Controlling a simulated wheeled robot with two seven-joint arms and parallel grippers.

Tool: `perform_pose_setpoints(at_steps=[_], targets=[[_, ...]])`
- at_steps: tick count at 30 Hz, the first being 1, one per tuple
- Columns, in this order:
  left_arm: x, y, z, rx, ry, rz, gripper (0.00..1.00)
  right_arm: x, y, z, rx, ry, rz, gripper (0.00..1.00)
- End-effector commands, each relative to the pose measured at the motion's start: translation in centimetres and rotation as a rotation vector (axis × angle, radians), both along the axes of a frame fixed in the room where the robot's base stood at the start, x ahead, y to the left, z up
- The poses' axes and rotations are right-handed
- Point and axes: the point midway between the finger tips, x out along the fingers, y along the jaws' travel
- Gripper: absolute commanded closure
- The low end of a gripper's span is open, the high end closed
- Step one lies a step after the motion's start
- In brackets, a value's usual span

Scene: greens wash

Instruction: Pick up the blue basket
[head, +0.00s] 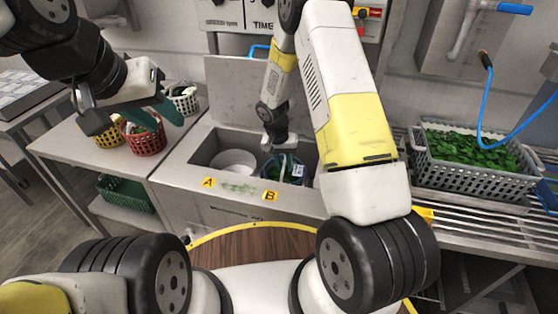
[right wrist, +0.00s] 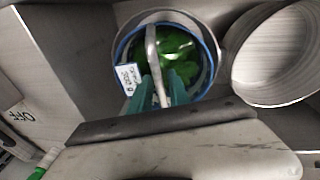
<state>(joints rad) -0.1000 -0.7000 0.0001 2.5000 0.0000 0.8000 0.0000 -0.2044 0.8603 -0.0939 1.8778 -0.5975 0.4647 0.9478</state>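The blue basket (head: 269,170) stands in the right-hand part of the sink, behind the yellow B label. In the right wrist view, the basket (right wrist: 215,62) has a blue rim, green leaves inside, a white tag and a pale handle (right wrist: 152,45). My right gripper (right wrist: 160,84) is over the basket, with its teal fingers on either side of the handle; whether they press on it is unclear. In the head view the right gripper (head: 284,158) is partly hidden by the basket and arm. My left gripper (head: 160,108) is open and empty above the left counter.
A white round bowl (head: 236,162) sits beside the basket in the sink (head: 205,150). Red (head: 143,140), yellow (head: 108,136) and white (head: 184,100) baskets stand on the left counter. A grey crate of greens (head: 465,180) is on the right rack. Sink walls enclose the basket closely.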

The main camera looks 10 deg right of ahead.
Motion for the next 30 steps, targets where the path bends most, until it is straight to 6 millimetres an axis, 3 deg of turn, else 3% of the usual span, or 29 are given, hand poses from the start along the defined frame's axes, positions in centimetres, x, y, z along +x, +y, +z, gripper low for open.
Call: perform_pose_setpoints(at_steps=[2, 5, 30], targets=[[0.0, 0.0, 0.0, 0.0, 0.0, 0.0, 0.64, 0.0, -0.01, 0.02, 0.0, 0.0, 0.0, 0.82], [0.0, 0.0, 0.0, 0.0, 0.0, 0.0, 0.64, -0.01, 0.0, 0.02, 0.0, 0.0, 0.0, 1.0], [0.0, 0.0, 0.0, 0.0, 0.0, 0.0, 0.64, -0.02, 0.02, 0.06, 0.0, 0.001, 0.001, 1.0]])
